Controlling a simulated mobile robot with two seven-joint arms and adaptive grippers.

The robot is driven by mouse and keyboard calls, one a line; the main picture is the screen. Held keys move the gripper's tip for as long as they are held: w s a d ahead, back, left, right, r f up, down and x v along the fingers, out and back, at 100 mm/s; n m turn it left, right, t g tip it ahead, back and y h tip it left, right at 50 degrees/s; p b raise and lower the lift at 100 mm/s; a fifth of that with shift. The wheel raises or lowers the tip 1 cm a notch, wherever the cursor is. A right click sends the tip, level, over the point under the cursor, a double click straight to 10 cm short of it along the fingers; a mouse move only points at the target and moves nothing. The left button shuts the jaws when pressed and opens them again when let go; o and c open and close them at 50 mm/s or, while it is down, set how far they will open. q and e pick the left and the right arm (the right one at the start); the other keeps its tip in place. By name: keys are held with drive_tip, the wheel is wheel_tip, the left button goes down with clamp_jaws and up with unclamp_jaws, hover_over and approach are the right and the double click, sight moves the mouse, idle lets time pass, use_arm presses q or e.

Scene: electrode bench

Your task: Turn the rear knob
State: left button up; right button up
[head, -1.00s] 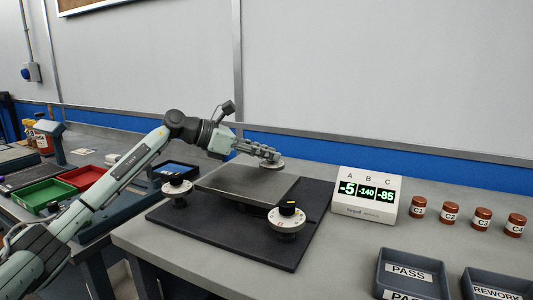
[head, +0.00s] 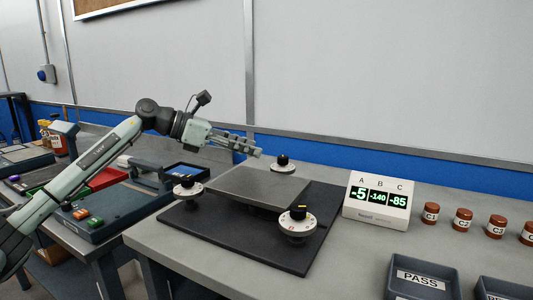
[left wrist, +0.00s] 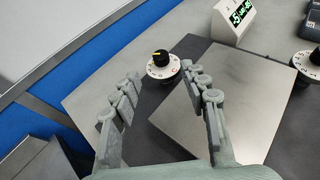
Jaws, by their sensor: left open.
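The rear knob (head: 283,163) has a black top and a white dial, and stands at the far edge of a square metal plate (head: 238,187). In the left wrist view the rear knob (left wrist: 162,64) shows a yellow mark and lies ahead, between the fingertips as seen. My left gripper (head: 258,150) is open and empty. In the head view its fingertips are up and left of the rear knob, apart from it. In the left wrist view both fingers of the left gripper (left wrist: 164,84) are spread. My right gripper is not in view.
Two more knobs stand at the plate's left corner (head: 187,188) and front corner (head: 298,222). A display (head: 377,200) reads -5, -140, -85. Brown jars (head: 462,219) and dark bins (head: 424,278) are at the right. The wall is close behind the bench.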

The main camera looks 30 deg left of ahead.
use_arm(q)
drive_tip(key=shift+v, duration=1.75)
